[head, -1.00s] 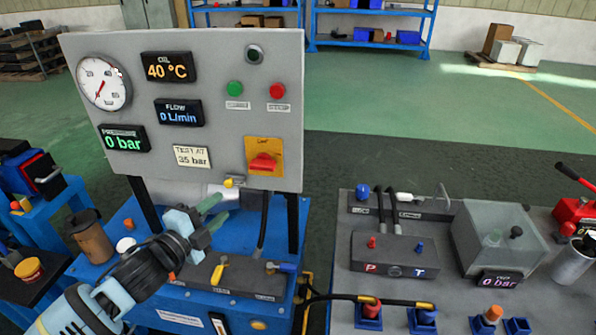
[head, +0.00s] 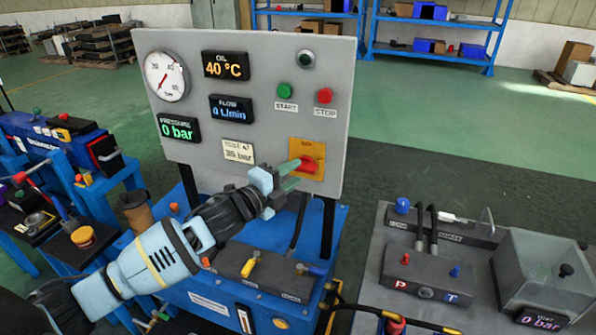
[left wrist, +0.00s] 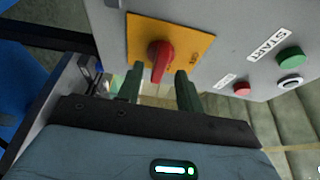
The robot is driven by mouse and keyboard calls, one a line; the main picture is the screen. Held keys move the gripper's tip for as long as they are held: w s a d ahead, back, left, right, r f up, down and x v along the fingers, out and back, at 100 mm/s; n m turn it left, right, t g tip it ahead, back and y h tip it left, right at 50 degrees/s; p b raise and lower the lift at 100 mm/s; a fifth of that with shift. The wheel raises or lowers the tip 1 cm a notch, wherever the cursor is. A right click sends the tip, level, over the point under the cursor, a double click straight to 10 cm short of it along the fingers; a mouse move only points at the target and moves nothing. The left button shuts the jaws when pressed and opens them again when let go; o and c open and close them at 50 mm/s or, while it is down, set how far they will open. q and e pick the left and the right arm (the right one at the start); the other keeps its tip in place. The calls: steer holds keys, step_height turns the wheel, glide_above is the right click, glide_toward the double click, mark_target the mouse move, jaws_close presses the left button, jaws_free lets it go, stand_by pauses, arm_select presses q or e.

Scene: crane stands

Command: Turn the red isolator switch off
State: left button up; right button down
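The red isolator switch (head: 308,164) is a red rotary handle on a yellow-orange plate (head: 318,147), at the lower right of the grey control panel. In the left wrist view the red handle (left wrist: 159,60) stands out from its plate (left wrist: 135,30). My left gripper (head: 291,179) is open just in front of the switch, its green fingers pointing at it. In the left wrist view the fingers (left wrist: 158,78) are spread, with the handle's end between or just beyond their tips; I cannot tell if they touch it. My right gripper is not in view.
The grey panel (head: 200,140) also bears a green start button (head: 285,91), a red stop button (head: 325,96), a gauge and displays. Below is a blue unit (head: 340,225) with small valve levers. A grey bench (head: 375,250) stands to the right.

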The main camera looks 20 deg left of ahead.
mark_target(304, 167)
arm_select(q)
steer(key=shift+x, duration=1.15)
steer(key=shift+c, duration=0.3)
jaws_close()
